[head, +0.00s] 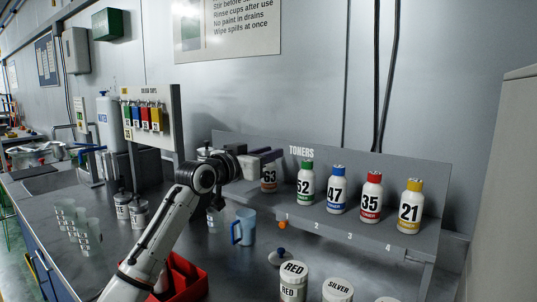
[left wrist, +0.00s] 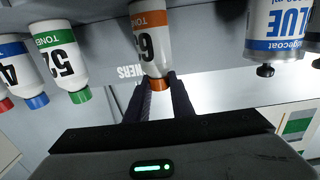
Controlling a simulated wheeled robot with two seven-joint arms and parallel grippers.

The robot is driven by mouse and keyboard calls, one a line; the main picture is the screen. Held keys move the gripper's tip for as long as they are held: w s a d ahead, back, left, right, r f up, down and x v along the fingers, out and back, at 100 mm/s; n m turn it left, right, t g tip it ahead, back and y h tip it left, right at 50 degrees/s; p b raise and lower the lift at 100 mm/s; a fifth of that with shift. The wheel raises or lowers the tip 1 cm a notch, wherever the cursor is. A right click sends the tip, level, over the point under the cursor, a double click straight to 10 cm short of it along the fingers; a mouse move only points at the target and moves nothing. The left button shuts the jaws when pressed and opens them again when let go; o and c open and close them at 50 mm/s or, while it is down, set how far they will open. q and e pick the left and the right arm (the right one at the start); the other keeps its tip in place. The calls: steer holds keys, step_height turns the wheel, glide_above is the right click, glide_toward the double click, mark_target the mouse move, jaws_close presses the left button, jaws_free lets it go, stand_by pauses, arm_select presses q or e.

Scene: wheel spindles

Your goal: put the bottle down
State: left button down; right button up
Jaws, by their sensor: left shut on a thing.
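My left gripper (head: 264,158) is shut on the white toner bottle marked 63 (head: 268,183), at the left end of the toner shelf (head: 383,220). The gripper hides the bottle's top in the head view. In the left wrist view, the bottle (left wrist: 150,38), with an orange-brown band and cap, appears upside down with its cap end between the fingers (left wrist: 160,92). I cannot tell whether its base touches the shelf. Bottles 52 (head: 306,184), 47 (head: 337,191), 35 (head: 371,198) and 21 (head: 409,207) stand upright on the shelf to its right. My right gripper is not in view.
A blue jug (head: 244,228) stands on the bench below the shelf's left end. A red tray (head: 188,283), RED can (head: 293,284) and SILVER can (head: 337,290) are in front. Clear cups (head: 78,222) and jars (head: 131,208) stand left. A BLUE can (left wrist: 280,28) shows in the wrist view.

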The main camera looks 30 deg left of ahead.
arm_select(q)
steer(key=c, duration=1.5)
jaws_free()
steer(key=shift+f, duration=0.1)
steer(key=shift+c, duration=0.2)
steer(key=s+a+b, duration=0.1)
steer(key=s, duration=1.1)
steer(key=shift+a+r, duration=0.2)
steer(key=shift+a, duration=0.1)
